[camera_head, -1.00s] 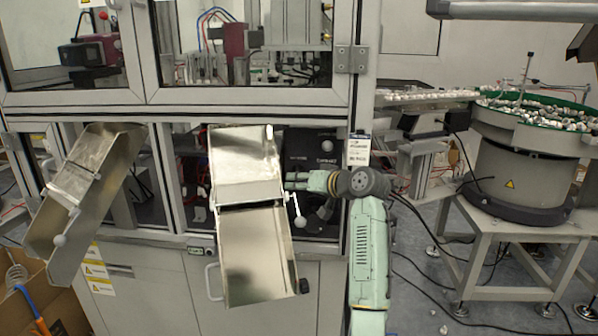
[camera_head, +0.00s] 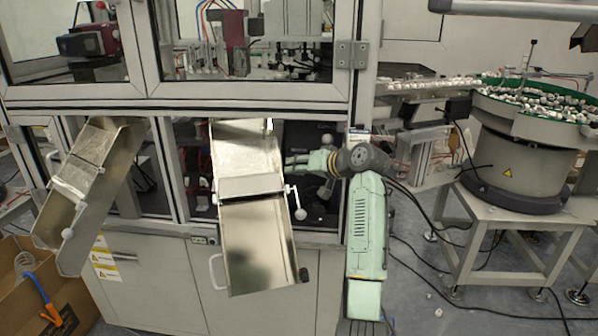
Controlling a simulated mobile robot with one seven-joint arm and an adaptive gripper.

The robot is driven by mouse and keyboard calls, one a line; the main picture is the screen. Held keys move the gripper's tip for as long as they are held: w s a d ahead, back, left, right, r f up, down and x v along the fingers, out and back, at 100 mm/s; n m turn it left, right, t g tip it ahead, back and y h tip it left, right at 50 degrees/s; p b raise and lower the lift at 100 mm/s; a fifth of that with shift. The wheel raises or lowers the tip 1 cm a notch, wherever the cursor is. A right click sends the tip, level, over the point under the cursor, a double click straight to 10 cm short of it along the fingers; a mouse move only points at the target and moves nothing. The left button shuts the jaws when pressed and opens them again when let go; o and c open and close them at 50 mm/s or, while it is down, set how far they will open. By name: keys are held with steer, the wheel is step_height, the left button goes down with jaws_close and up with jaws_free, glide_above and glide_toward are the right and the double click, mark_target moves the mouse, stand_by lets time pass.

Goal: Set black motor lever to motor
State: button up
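A dark motor-like box (camera_head: 300,137) sits inside the cabinet opening, behind the right side of the metal chute. A small round knob (camera_head: 327,139) shows on its front and may be the black lever; the lever's exact shape is too small to tell. My green and black arm reaches in from the right. My gripper (camera_head: 288,167) points left, just below the box and close to the chute's right edge. Its fingers are small and partly hidden, so I cannot tell whether they are open or shut. I see nothing clearly held.
The metal chute (camera_head: 258,245) with a white ball-ended handle (camera_head: 299,213) stands directly left of my gripper. A second chute (camera_head: 85,190) is farther left. A cabinet frame post (camera_head: 356,215) stands behind my arm. A bowl feeder (camera_head: 520,165) is at right.

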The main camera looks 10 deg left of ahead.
steer(key=shift+o, duration=1.4)
steer(key=shift+f, duration=0.3)
steer(key=shift+s+d, duration=0.1)
steer(key=v, duration=1.2)
steer(key=shift+r, duration=0.1)
